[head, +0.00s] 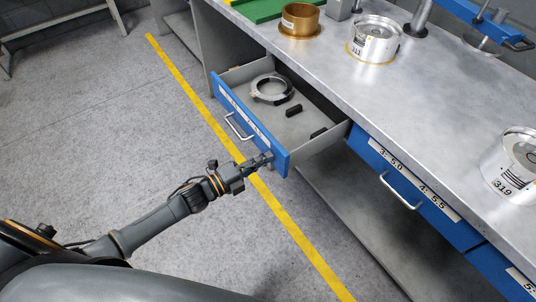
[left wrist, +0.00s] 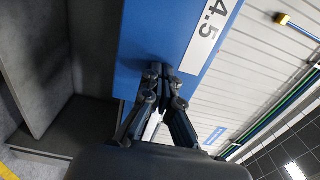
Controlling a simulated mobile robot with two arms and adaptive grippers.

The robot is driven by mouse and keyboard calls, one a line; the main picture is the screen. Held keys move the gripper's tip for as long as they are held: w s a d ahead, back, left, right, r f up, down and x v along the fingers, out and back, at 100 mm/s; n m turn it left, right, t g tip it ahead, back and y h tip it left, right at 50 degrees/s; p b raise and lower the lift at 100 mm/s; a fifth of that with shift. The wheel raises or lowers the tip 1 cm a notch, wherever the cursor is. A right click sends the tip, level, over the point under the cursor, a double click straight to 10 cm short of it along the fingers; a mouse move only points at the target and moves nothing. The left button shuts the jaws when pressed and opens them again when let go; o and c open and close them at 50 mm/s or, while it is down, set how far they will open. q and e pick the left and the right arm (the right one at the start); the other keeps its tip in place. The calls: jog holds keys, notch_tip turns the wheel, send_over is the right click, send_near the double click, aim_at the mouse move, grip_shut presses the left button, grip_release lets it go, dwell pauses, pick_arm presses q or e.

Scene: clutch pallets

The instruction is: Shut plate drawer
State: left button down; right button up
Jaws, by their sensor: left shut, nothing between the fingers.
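The plate drawer (head: 282,154) stands pulled out from under the bench. It has a blue front with a white label strip and a metal handle (head: 238,126). A ring-shaped part (head: 271,89) and small dark blocks (head: 294,110) lie inside. My left gripper (head: 268,158) is shut and empty, with its fingertips at the right end of the drawer front. In the left wrist view the fingertips (left wrist: 163,74) meet the blue front (left wrist: 150,35) beside the label "4.5" and seem to touch it. My right gripper is not in view.
The bench top (head: 420,95) holds a brass-coloured part (head: 300,22) and silver cylinders (head: 375,40) (head: 512,165). A shut blue drawer (head: 365,150) is to the right. A yellow floor line (head: 180,78) runs below the open drawer; the floor at left is clear.

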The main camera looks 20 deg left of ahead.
pick_arm(q)
jog(key=shift+w+d, duration=0.35)
jog(key=shift+w, duration=0.1)
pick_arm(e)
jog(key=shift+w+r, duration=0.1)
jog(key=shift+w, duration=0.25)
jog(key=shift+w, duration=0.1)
